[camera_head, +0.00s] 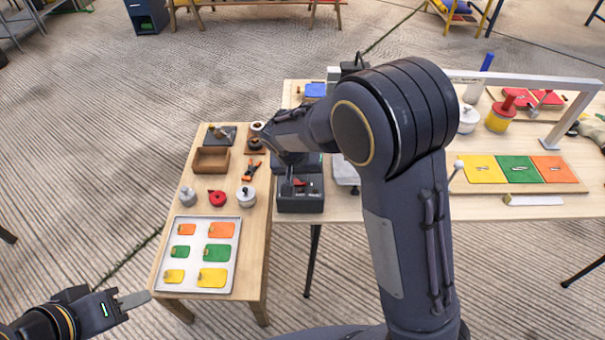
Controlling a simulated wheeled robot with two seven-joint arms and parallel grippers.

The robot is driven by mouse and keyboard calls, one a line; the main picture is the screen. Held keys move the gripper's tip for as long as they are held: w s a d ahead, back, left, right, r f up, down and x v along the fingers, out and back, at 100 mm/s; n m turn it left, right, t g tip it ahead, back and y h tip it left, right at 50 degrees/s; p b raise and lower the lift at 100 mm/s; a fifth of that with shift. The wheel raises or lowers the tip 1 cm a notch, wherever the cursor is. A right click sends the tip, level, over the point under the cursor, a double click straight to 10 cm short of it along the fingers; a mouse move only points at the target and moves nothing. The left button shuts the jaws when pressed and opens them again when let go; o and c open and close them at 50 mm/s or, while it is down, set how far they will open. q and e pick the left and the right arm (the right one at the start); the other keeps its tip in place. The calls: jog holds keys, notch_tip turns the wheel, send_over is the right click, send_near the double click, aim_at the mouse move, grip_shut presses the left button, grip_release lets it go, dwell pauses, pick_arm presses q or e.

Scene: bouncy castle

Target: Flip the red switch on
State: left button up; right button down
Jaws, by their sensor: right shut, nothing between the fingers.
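The red switch (299,183) is a small red lever on top of a black box (301,204). The box stands at the left edge of the larger wooden table. My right arm reaches over it from the right, and my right gripper (287,187) points down, shut and empty, just left of the red switch. I cannot tell whether the fingertips touch the switch. The forearm hides the area behind the box. My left gripper (133,300) is low at the left, away from the switch, seen edge-on, so its opening is unclear.
A small wooden table (257,225) at left holds a tray (179,267) of coloured tags, an open brown box (210,160) and several small items. On the right table are a grey frame (571,124), a red-and-yellow pot (499,119) and a coloured panel board (517,184).

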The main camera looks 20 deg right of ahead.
jog(key=shift+d+f+y+b, duration=0.3)
jog(key=shift+f+b, duration=0.15)
jog(key=shift+b, duration=0.1)
jog(key=shift+s+r, duration=0.1)
jog(key=shift+a, duration=0.15)
jog(key=shift+w+a+r, duration=0.15)
jog(key=shift+w+a, duration=0.1)
jog(key=shift+a, duration=0.4)
